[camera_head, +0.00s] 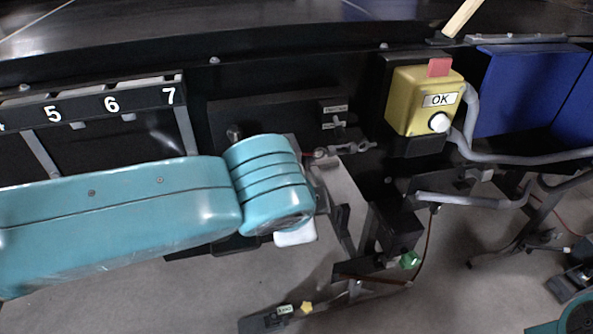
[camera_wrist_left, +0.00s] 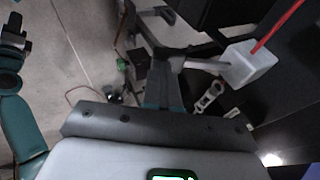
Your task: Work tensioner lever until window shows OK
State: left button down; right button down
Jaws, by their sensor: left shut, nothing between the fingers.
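A yellow box (camera_head: 407,100) with a plate reading OK (camera_head: 440,100), a white round button and a red tab is mounted on the dark panel. A small metal lever-like piece (camera_head: 350,148) lies left of and below it. A wrench-shaped metal piece (camera_wrist_left: 210,97) shows in the left wrist view, right of my left gripper (camera_wrist_left: 165,88). My left gripper is shut and empty; its fingers are largely hidden in the head view. I cannot tell which piece is the tensioner lever. My right gripper (camera_wrist_left: 14,38) shows at the left wrist view's edge; its jaws are unclear.
A numbered rack (camera_head: 95,105) with 5, 6 and 7 is at the left. A white block (camera_wrist_left: 248,66) with a red rod is near my left gripper. Grey handrails (camera_head: 475,200) and blue panels (camera_head: 520,90) are at the right.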

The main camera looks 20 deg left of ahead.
pick_arm(q)
jog(key=shift+f+b, duration=0.3)
jog(key=shift+f, duration=0.3)
pick_arm(e)
jog(key=shift+f, duration=0.45)
jog(key=shift+r, duration=0.1)
